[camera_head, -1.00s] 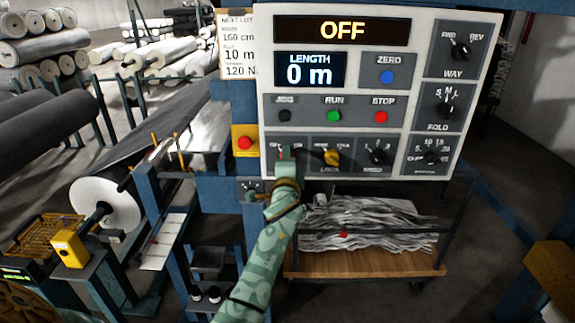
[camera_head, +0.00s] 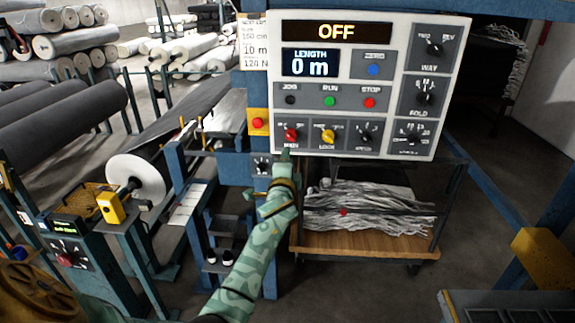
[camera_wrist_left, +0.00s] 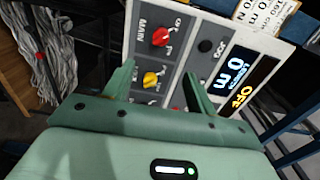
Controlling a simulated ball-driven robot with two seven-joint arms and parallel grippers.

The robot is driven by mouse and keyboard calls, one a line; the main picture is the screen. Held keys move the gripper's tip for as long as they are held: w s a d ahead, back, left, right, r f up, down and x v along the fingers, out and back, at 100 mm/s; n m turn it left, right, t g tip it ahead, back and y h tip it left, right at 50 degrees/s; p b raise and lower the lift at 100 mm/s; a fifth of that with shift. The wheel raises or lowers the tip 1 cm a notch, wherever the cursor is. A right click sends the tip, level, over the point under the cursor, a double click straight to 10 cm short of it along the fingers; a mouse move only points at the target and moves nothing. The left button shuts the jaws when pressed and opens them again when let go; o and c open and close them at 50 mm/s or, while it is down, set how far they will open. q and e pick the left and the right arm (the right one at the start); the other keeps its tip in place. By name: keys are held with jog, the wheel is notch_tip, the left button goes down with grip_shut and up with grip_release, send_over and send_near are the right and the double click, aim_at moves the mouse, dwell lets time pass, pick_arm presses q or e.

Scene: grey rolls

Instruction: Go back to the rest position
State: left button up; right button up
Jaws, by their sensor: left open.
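My left gripper (camera_head: 285,158) is at the lower left edge of the white control panel (camera_head: 462,60), just below the red MAIN knob (camera_head: 291,135). In the left wrist view its two fingers (camera_wrist_left: 157,78) are spread with nothing held between them. The red knob (camera_wrist_left: 160,36) and the yellow LOCK knob (camera_wrist_left: 152,79) show beyond the fingers, apart from them as far as I can tell. The panel's top display (camera_head: 336,31) reads OFF and the length display (camera_head: 310,63) reads 0 m. My right gripper is not in view.
A wooden-decked cart (camera_head: 365,243) with grey strands stands under the panel. A blue frame with a white-ended roll (camera_head: 140,180) is to the left. Small control boxes (camera_head: 65,255) stand at lower left. A yellow block (camera_head: 543,255) is at right. Floor shows between cart and block.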

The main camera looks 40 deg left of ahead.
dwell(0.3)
pick_arm(q)
jog(key=s+d+f+n+g+h+b, duration=0.1)
jog(key=d+f+n+h, duration=0.2)
jog(key=f, duration=0.8)
jog(key=s+d+f+n+g+h, duration=0.25)
jog(key=d+f, duration=0.35)
jog(key=f, duration=0.6)
jog(key=s+d+f+n+g+h+b, duration=0.1)
jog(key=s+d+f, duration=0.1)
jog(key=s+f, duration=0.55)
jog(key=s+d+f+g+h+b, duration=0.15)
jog(key=s+f, duration=0.35)
jog(key=f, duration=0.6)
jog(key=s+d+f+n+g, duration=0.1)
jog(key=s+d+f+g, duration=0.1)
jog(key=s+f, duration=0.55)
jog(key=s+d+f+n+g, duration=0.15)
jog(key=s+f, duration=0.35)
jog(key=s, duration=0.6)
jog(key=s+f+g+b, duration=0.1)
jog(key=s+f+g, duration=0.1)
jog(key=s, duration=1)
jog(key=s+d+f+m+g+h+b, duration=0.1)
jog(key=s+f+g, duration=0.2)
jog(key=s, duration=1)
notch_tip(320, 180, down, 2)
jog(key=shift+s, duration=0.15)
